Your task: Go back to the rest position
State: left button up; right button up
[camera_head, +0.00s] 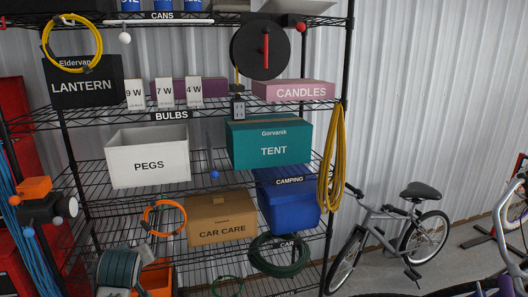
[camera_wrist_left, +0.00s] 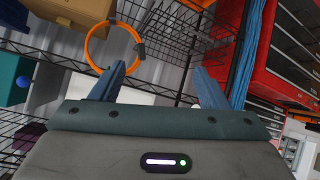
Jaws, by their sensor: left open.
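My left gripper (camera_wrist_left: 159,82) is open in the left wrist view, its two blue-grey fingers spread apart with nothing between them. In the wrist view, an orange ring (camera_wrist_left: 113,47) shows beyond the left finger, with no visible contact. My right gripper is not in view.
A black wire rack (camera_head: 105,168) holds the PEGS bin (camera_head: 148,157), TENT box (camera_head: 271,142), CAR CARE box (camera_head: 221,220) and blue camping bin (camera_head: 290,205). A red cabinet (camera_wrist_left: 280,70) stands beside the rack. A bicycle (camera_head: 395,238) stands at the right wall.

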pick_arm(q)
jog(key=s+d+f+m+g+h, duration=0.1)
jog(key=s+d+f+m+g, duration=0.15)
jog(key=s+f, duration=0.65)
jog(key=s+d+f+m+g+h, duration=0.1)
jog(key=s+f+m, duration=0.2)
jog(key=s+f, duration=0.6)
jog(key=s+d+f+m+g+h, duration=0.1)
jog(key=s+d+m, duration=0.1)
jog(key=s, duration=0.8)
jog(key=s+d+f+m+g+h, duration=0.1)
jog(key=s+d, duration=0.1)
jog(key=s, duration=0.8)
jog(key=a+f+g, duration=0.1)
jog(key=a+f, duration=0.1)
jog(key=f, duration=1.4)
jog(key=a+f+g, duration=0.1)
jog(key=a+f, duration=0.1)
jog(key=f, duration=1.4)
jog(key=s+f, duration=1.7)
jog(key=s, duration=0.1)
jog(key=shift+s+a+f+g, duration=0.15)
jog(key=shift+a+f+g, duration=0.15)
jog(key=shift+g, duration=0.15)
